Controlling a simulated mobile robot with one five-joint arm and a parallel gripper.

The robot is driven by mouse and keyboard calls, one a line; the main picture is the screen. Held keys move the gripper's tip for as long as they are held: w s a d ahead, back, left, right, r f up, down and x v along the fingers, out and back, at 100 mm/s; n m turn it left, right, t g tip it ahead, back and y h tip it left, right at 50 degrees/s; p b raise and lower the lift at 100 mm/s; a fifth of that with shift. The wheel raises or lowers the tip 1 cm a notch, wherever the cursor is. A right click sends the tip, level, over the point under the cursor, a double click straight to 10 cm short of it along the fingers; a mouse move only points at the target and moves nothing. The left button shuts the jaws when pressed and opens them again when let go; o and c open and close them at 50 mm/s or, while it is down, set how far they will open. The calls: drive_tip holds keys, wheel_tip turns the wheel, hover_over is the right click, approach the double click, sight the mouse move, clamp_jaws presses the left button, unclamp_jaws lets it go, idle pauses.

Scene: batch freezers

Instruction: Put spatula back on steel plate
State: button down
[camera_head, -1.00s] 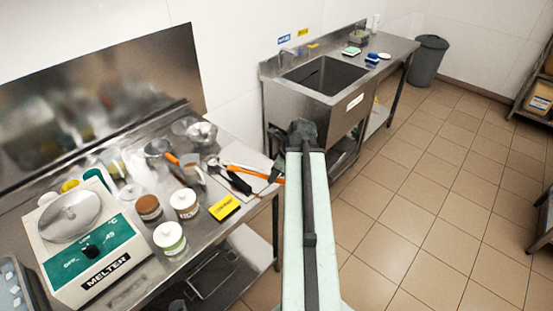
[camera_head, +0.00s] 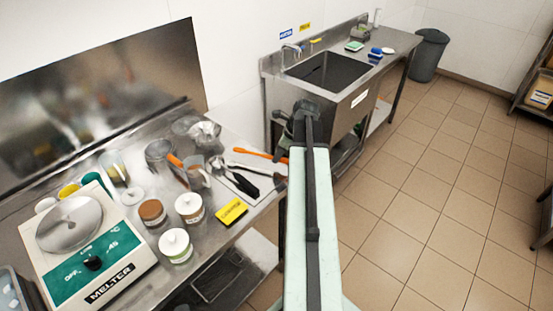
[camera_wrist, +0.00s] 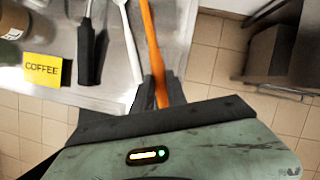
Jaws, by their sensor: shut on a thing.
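The orange-handled spatula (camera_head: 255,153) lies over the back part of the pale steel plate (camera_head: 268,198) on the bench. In the wrist view its orange handle (camera_wrist: 150,45) runs up between the fingers of my gripper (camera_wrist: 157,92), which is shut on it. The spatula's far end is out of the wrist view. In the head view my arm hides the fingertips and the handle's near end. The steel plate (camera_wrist: 112,95) also shows in the wrist view. I cannot tell whether the spatula touches it.
A white-handled tool (camera_wrist: 131,45) and a black-handled tool (camera_wrist: 88,45) lie left of the spatula. A yellow COFFEE sign (camera_head: 231,212), jars (camera_head: 175,245) and a melter (camera_head: 85,250) stand on the bench.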

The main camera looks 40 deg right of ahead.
sight(274, 165)
drive_tip(key=f+b, duration=0.1)
drive_tip(key=w+f+b, duration=0.1)
drive_tip(key=f+b, duration=0.1)
drive_tip(key=f, duration=0.1)
drive_tip(key=shift+w+d+b, duration=0.15)
drive_tip(key=shift+d+b, duration=0.15)
drive_tip(key=shift+d, duration=0.1)
drive_tip(key=shift+s, duration=0.2)
drive_tip(key=shift+w+r, duration=0.1)
drive_tip(key=shift+r, duration=0.05)
drive_tip(key=c, duration=1.3)
unclamp_jaws()
